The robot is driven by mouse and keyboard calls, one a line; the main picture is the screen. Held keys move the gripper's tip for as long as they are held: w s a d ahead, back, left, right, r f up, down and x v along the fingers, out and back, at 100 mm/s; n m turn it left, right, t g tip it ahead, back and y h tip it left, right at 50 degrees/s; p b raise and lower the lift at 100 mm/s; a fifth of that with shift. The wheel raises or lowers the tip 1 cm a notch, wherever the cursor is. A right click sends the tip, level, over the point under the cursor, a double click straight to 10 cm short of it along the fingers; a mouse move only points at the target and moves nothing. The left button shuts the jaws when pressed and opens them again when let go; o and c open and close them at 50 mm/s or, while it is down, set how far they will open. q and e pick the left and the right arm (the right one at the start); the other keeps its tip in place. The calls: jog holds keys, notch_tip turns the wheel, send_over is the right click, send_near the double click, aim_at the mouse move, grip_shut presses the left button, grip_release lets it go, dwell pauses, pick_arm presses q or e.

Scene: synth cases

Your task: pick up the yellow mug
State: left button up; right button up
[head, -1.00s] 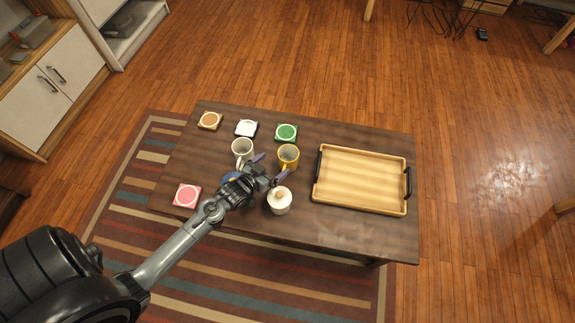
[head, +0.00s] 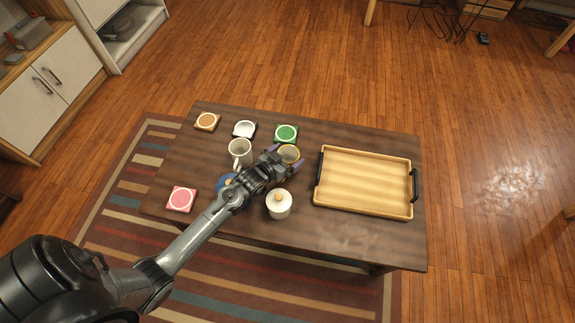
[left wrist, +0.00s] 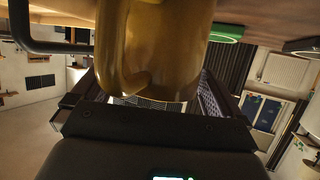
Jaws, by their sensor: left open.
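The yellow mug (head: 289,151) stands on the dark wooden table, partly hidden behind my left gripper in the head view. My left gripper (head: 285,157) is open, with its fingers at either side of the mug. In the left wrist view the yellow mug (left wrist: 165,50) fills the upper middle, its handle toward the camera, and sits between the two fingers of the left gripper (left wrist: 152,100). Whether the fingers touch it I cannot tell. My right gripper is not in view.
A white mug (head: 239,153) stands left of the gripper, and a white lidded jar (head: 279,205) stands just in front. A blue item (head: 229,188) lies partly under the arm. Coasters in green (head: 286,133), white (head: 244,130), orange (head: 206,122) and pink (head: 181,199) lie around. A wooden tray (head: 365,207) lies right.

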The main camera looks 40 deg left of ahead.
pick_arm(q)
jog(key=shift+s, duration=0.1)
jog(key=shift+c, duration=0.3)
jog(key=c, duration=1)
jog(key=shift+r, duration=0.15)
jog(key=shift+c, duration=0.2)
